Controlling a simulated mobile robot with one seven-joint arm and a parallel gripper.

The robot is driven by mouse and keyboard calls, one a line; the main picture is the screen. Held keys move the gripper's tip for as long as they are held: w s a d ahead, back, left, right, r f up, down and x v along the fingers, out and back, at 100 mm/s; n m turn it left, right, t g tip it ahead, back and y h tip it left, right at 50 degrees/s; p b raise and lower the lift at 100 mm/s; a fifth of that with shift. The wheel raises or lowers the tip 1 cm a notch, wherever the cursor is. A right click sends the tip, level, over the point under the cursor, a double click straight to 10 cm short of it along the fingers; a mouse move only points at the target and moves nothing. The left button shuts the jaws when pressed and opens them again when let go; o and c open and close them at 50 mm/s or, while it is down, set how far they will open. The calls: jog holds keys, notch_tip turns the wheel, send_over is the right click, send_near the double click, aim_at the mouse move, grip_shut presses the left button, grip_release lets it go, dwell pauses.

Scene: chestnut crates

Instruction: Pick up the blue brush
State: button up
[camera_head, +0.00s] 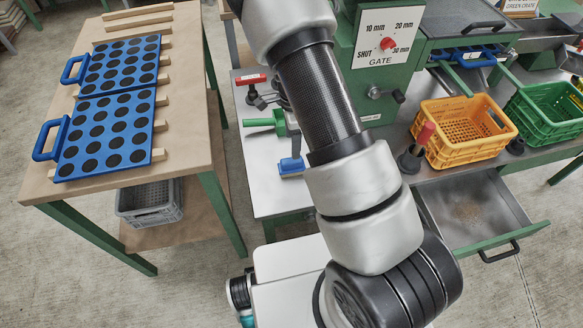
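The blue brush (291,166) lies on the light grey bench top (262,178), near its front edge and just left of my arm. Its blue block shows, and part of it may be hidden by or run behind my arm. My arm crosses the middle of the picture from top to bottom. My gripper does not show, so I see nothing of its fingers or what they hold.
A green scoop (268,121) and a red-handled tool (252,82) lie behind the brush. Right are an open drawer (472,212), an orange crate (462,130) and a green crate (548,115). Left, a wooden table (190,120) holds blue trays (105,133).

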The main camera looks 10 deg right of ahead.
aim_at(292, 161)
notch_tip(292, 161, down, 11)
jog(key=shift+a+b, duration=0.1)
jog(key=shift+b, duration=1.15)
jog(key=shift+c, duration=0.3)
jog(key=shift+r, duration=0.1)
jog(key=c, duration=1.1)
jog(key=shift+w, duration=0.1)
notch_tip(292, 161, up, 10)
jog(key=shift+p, duration=1.25)
